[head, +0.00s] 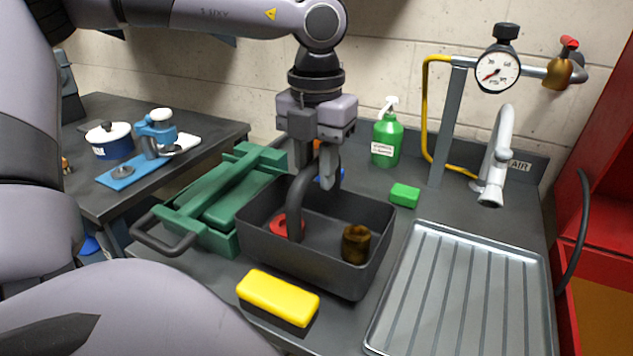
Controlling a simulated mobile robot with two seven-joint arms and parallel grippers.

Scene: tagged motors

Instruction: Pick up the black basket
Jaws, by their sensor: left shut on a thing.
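The black basket (318,262) stands on the dark worktop in the middle of the head view, upright, with a thick arched handle (296,205). A red part (287,226) and a brown, brass-like cylinder (356,244) lie inside it. My left gripper (318,172) points down from above and is shut on the basket handle near its top. I cannot tell whether the basket's bottom touches the worktop. My right gripper is not in view.
A green toolbox (215,195) stands close to the basket's left. A yellow-topped block (278,297) lies in front. A ribbed metal tray (461,290) is at the right, below a tap (499,155).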

